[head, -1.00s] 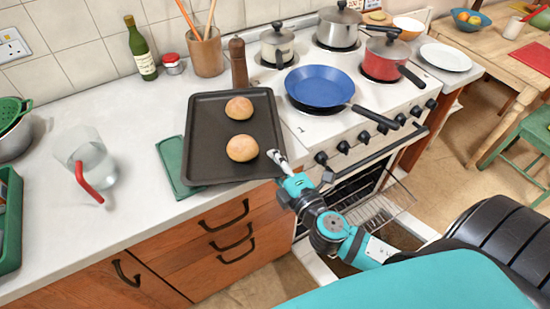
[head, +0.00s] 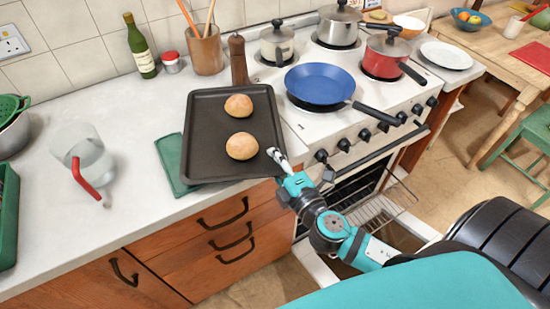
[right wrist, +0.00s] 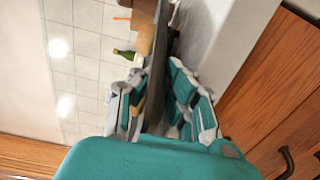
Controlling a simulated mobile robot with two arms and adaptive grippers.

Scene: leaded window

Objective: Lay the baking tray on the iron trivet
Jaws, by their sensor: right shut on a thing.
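The dark baking tray (head: 205,150) carries two round buns, one (head: 238,105) behind the other (head: 242,146). In the head view it is over the worktop left of the cooker, its near edge at the worktop's front. My right gripper (head: 278,157) is shut on the tray's near right edge. In the right wrist view the tray (right wrist: 157,85) is edge-on between the fingers (right wrist: 155,105), with a bun (right wrist: 146,40) on it. I cannot tell whether the tray's far side touches anything. No iron trivet shows; the tray hides the worktop beneath it. My left gripper is out of view.
A green flat item (head: 172,162) lies partly under the tray's left side. A glass jug (head: 90,160) with a red handle stands further left. The pepper mill (head: 238,60), utensil pot (head: 206,50) and blue pan (head: 320,84) are close by.

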